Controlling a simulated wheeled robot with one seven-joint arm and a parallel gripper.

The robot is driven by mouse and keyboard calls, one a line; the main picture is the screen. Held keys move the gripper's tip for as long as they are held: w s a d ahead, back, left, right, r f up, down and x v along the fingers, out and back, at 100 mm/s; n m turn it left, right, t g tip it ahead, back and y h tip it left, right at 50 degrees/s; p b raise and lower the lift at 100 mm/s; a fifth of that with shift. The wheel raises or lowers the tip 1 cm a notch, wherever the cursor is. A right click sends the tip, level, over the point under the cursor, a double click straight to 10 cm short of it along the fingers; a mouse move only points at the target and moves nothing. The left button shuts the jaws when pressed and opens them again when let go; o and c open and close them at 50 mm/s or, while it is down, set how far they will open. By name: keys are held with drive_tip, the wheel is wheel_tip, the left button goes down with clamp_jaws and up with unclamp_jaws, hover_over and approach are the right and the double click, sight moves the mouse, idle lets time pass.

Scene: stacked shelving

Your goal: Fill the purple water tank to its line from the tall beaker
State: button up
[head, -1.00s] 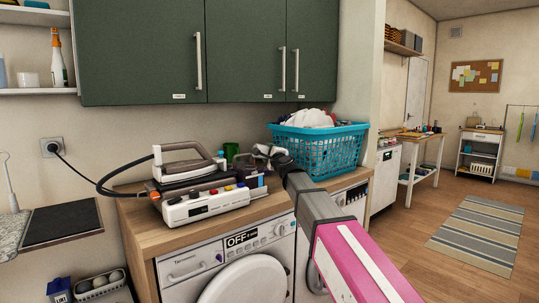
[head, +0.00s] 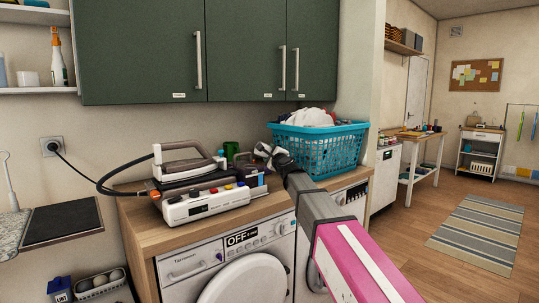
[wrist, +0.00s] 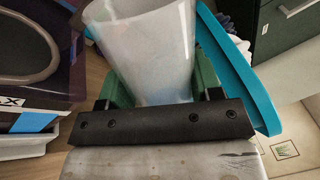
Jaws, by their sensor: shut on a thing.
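My gripper (wrist: 153,92) is shut on a tall translucent whitish beaker (wrist: 152,45), which stands between its green fingers in the wrist view. I cannot tell how much water is in it. The purple water tank (wrist: 70,62) is at the left of the wrist view, with an oval opening, part of a "MAX" label and a blue band. In the head view my gripper (head: 266,152) is over the counter behind the tank (head: 253,180), and the beaker is hard to make out.
A turquoise laundry basket (head: 320,150) is close on the right. Green cupboards (head: 240,50) hang above.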

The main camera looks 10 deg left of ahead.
drive_tip(key=shift+s+a+r+m+h, duration=0.1)
drive_tip(key=shift+r+m+h, duration=0.1)
drive_tip(key=shift+m, duration=0.8)
drive_tip(key=shift+a+r+m+h, duration=0.1)
drive_tip(key=shift+r+m+h, duration=0.1)
drive_tip(key=shift+m, duration=0.8)
drive_tip(key=shift+d, duration=0.15)
